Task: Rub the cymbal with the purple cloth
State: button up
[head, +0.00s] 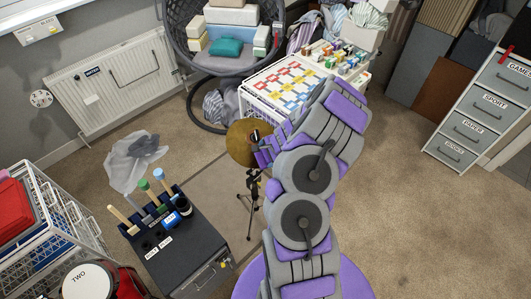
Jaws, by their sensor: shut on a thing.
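The cymbal (239,146) is a round, brass-coloured disc in the middle of the head view. It sits on a thin black stand (247,207) with spread legs. My gripper (259,146) is at the cymbal's right part and covers some of it. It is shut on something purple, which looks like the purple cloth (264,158). The cloth is hard to tell from the purple parts of my arm. I cannot tell whether it touches the cymbal.
A dark cabinet (190,245) with upright-handled tools stands left of the stand. A white table (285,90) with coloured pieces is behind the cymbal. A hanging chair (225,45) and radiator (118,82) stand farther back. Carpet (405,220) is clear on the right, before grey drawers (480,115).

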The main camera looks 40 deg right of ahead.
jog(key=shift+r, duration=0.1)
jog(key=shift+p+v, duration=1.1)
jog(key=shift+v, duration=0.4)
